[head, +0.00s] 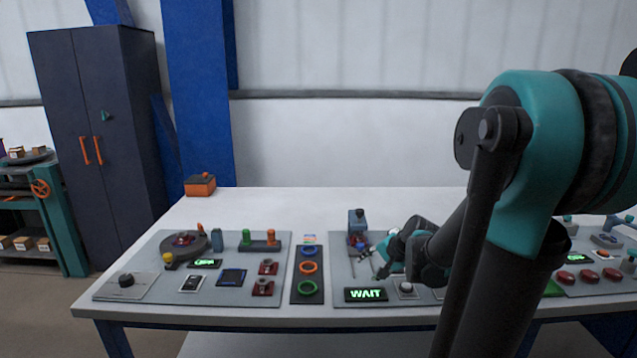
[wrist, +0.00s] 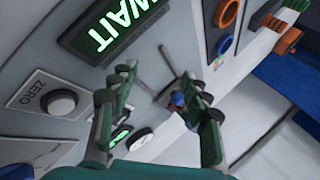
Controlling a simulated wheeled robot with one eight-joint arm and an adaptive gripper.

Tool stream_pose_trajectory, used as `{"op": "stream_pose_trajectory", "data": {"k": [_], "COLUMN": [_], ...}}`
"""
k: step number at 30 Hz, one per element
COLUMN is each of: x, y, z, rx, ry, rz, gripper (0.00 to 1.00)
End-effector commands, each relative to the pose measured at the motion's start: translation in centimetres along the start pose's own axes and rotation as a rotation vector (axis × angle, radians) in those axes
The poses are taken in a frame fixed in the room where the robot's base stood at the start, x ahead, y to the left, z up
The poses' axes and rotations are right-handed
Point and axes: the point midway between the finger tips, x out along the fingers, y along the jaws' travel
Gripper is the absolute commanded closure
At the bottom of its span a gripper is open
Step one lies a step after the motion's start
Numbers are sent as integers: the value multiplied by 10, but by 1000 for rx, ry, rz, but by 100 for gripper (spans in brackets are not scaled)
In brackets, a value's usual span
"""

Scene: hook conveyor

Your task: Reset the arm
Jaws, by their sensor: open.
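My gripper (head: 374,262) is over the middle panel of the white table in the head view, in front of a small blue device (head: 357,222). In the wrist view my gripper (wrist: 160,100) shows two green-and-dark fingers held wide apart, with nothing between them. Below the fingers is the grey panel with a lit green WAIT display (wrist: 112,25) and a round button marked ZERO (wrist: 60,103). The WAIT display (head: 366,294) also shows in the head view, near the table's front edge. My arm hides part of the table to the right.
The left panel (head: 215,288) holds knobs, a dial and small displays. A dark strip with blue, orange and green rings (head: 308,267) lies beside the middle panel. An orange box (head: 200,185) sits at the back left. The table's back middle (head: 290,205) is clear.

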Motion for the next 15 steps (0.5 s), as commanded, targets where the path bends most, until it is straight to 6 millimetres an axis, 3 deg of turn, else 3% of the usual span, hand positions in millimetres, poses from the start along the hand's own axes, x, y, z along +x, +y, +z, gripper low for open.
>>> {"op": "stream_pose_trajectory", "data": {"k": [3,12,15], "x": [-14,-47,-50], "y": [19,50,80], "z": [13,20,42], "rx": [-292,-867,-874], "ry": [57,139,87], "rz": [104,315,350], "gripper": [53,53,53]}}
